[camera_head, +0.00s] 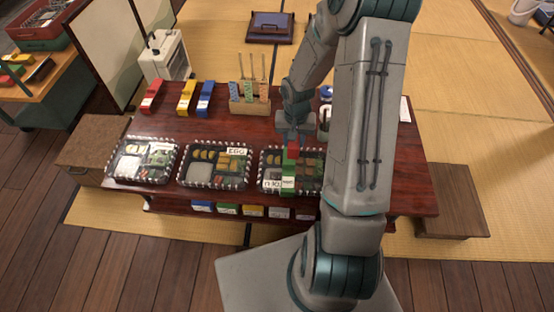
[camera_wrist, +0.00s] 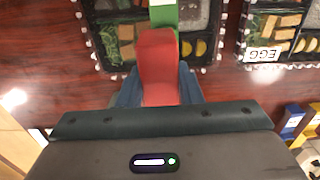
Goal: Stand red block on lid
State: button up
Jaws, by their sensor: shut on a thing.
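My gripper (camera_head: 294,138) is shut on a red block (camera_wrist: 158,65), which also shows in the head view (camera_head: 292,149). It holds the block at the right-hand lunch box (camera_head: 263,158), one of three boxes with clear lids in a row. A green block (camera_head: 289,181) with a white label is at that box's lid, just in front of the red block; it shows in the wrist view (camera_wrist: 164,14). I cannot tell whether red and green touch, or whether the red block touches the lid. The middle box (camera_head: 184,178) has an EGG label; the left box (camera_head: 112,170) stands beside it.
Red (camera_head: 151,98), yellow (camera_head: 186,97) and blue (camera_head: 205,98) blocks stand at the back left of the dark red table (camera_head: 405,165). A wooden holder (camera_head: 262,107) with sticks stands behind the boxes. More coloured blocks sit below the table's front edge. My arm hides the table's right middle.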

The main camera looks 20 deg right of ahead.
jog(key=w+a+f, duration=0.1)
jog(key=a, duration=0.1)
jog(key=w+a+f+b, duration=0.1)
jog(key=a+f, duration=0.1)
jog(key=a, duration=0.1)
jog(key=w+a+f+b, duration=0.1)
jog(key=a+f, duration=0.1)
jog(key=shift+a, duration=0.2)
jog(key=shift+f+b, duration=1.05)
jog(key=shift+f, duration=0.8)
jog(key=shift+f, duration=0.25)
jog(key=o, duration=1)
jog(key=shift+c, duration=0.2)
jog(key=shift+r, duration=0.15)
